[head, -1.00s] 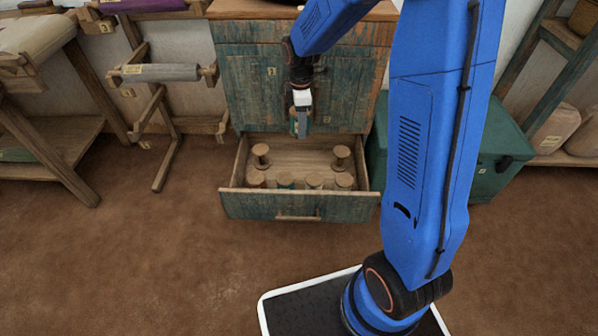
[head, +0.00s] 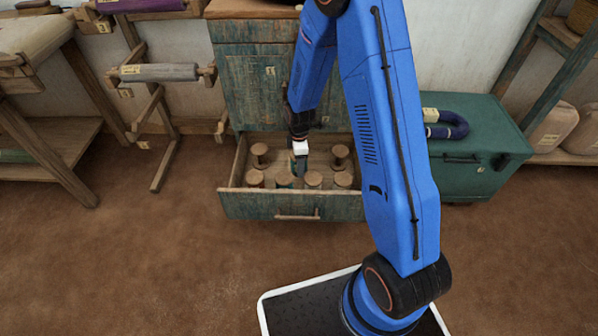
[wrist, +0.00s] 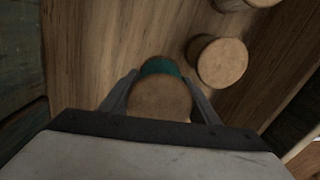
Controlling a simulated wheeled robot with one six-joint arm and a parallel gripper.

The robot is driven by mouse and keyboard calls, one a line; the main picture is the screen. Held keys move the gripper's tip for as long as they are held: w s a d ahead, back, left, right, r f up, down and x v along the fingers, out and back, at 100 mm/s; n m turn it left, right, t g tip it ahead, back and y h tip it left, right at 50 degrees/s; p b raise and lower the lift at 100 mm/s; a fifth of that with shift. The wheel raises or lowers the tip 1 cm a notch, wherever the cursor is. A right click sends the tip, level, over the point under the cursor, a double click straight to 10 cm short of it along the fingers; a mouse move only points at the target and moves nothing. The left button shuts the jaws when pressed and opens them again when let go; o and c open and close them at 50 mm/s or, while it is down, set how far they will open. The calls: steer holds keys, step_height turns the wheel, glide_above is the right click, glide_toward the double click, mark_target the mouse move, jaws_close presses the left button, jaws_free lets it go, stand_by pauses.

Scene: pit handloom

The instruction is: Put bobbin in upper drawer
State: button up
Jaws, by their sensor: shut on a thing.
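My gripper (head: 300,172) is inside the open drawer (head: 290,208), low at the front of a worn teal wooden cabinet (head: 250,85). In the wrist view its two fingers (wrist: 162,98) are shut around a bobbin (wrist: 160,98) with a round wooden end and a teal band. Whether this bobbin touches the drawer floor I cannot tell. Several other bobbins stand in the drawer, such as one at the back left (head: 260,153), one at the back right (head: 340,155) and one at the front right (head: 343,180). Another bobbin (wrist: 222,62) stands close to the right finger in the wrist view.
A green chest (head: 470,150) with a dark blue curved tube (head: 455,127) on it stands right of the cabinet. A wooden stand with a grey roll (head: 160,72) is at the left. The brown floor in front of the drawer is clear.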

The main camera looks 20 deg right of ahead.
steer(key=shift+f, duration=2.45)
steer(key=shift+f, duration=0.1)
steer(key=o, duration=0.9)
steer(key=shift+c, duration=0.2)
